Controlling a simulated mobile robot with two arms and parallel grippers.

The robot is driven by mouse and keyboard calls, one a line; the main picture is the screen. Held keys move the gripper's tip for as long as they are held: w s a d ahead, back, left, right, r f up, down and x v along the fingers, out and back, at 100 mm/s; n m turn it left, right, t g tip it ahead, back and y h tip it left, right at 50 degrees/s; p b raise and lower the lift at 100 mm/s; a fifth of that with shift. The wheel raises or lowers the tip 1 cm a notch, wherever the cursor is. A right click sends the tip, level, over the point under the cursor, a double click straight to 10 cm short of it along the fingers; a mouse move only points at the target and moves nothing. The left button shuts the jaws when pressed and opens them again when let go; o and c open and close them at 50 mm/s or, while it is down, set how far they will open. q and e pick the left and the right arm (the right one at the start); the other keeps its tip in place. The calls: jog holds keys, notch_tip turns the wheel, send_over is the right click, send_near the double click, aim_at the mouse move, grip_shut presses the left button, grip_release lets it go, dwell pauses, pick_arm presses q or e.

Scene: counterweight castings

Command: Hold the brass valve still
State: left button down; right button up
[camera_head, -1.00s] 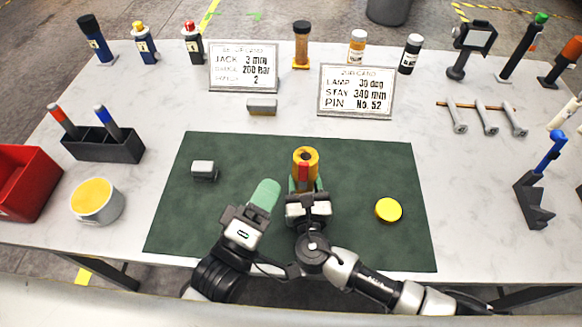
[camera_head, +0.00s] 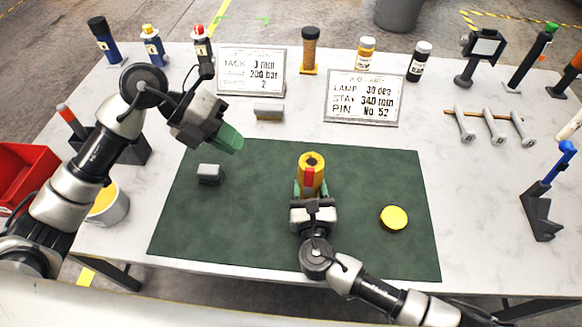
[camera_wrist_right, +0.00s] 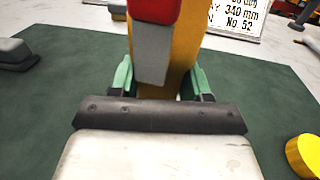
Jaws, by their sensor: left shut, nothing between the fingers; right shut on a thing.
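The brass valve (camera_head: 312,170) is a yellow-brown cylinder with a dark hole in its top and a red and grey part on its near side. It stands upright on the green mat (camera_head: 250,235). My right gripper (camera_head: 311,190) is shut on it from the near side; the right wrist view shows the green fingers on both sides of the valve (camera_wrist_right: 185,50). My left gripper (camera_head: 228,140) is shut and empty, raised over the mat's far left edge, apart from the valve.
A yellow disc (camera_head: 394,218) lies right of the valve and a small grey block (camera_head: 210,174) lies left. Two sign cards (camera_head: 362,98) (camera_head: 252,71) stand behind the mat. A red bin (camera_head: 25,172) is at the left. The mat's front left is clear.

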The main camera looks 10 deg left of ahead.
pick_arm(q)
jog(key=shift+w+a, duration=0.15)
jog(key=shift+a, duration=0.05)
send_near(309, 183)
jog(key=shift+x, duration=2.75)
jog(key=shift+w+a+f, duration=0.1)
jog(key=shift+w+f, duration=0.05)
jog(key=shift+w, duration=0.1)
jog(key=shift+y, duration=0.3)
